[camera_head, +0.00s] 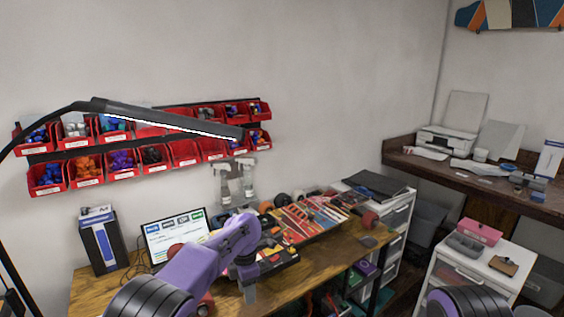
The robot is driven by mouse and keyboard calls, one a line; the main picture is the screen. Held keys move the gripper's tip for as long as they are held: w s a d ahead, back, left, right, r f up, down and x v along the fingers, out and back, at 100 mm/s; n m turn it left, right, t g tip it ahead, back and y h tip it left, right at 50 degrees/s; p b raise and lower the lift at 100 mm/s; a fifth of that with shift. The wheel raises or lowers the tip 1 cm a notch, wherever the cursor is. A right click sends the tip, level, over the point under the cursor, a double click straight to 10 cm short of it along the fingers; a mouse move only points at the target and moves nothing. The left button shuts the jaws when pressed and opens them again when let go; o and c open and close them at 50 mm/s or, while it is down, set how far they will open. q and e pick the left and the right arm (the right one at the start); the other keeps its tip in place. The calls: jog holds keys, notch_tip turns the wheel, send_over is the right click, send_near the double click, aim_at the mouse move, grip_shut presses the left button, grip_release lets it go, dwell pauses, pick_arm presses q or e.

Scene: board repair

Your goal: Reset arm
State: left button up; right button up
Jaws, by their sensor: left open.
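My left arm reaches in from the bottom over the wooden workbench (340,258). Skateboard parts and tools (305,215) lie on the bench behind and right of the left gripper.
Red parts bins (185,150) hang on the wall behind a black lamp (170,119). A monitor (175,235), a dark box (102,242) and spray bottles (247,182) stand at the back. A white drawer unit (398,215) adjoins the bench; a white cart (455,265) stands right, with floor between.

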pick_arm(q)
jog(key=s+a+f+m+t+b, duration=0.15)
jog(key=s+a+f, duration=0.3)
jog(key=f, duration=0.45)
jog(key=s+a+f+m+b, duration=0.1)
jog(key=s+a+f+m, duration=0.15)
jog(key=s+f, duration=0.45)
jog(key=s+a+f+m+b, duration=0.15)
jog(key=a+f, duration=0.35)
jog(key=f, duration=0.5)
jog(key=s+a+f+m+t+y+b, duration=0.1)
jog(key=s+a+f+m, duration=0.2)
jog(key=s, duration=0.7)
jog(key=s+a+f+m+t+y+b, duration=0.1)
jog(key=s+a+f+m, duration=0.25)
jog(key=s, duration=0.55)
jog(key=s+a+r+m+y+b, duration=0.1)
jog(key=s+r+m, duration=0.3)
jog(key=s, duration=0.7)
jog(key=shift+s+a+r+m, duration=0.15)
jog(key=shift+a+r+m, duration=0.25)
jog(key=shift+r, duration=0.25)
jog(key=shift+t, duration=0.25)
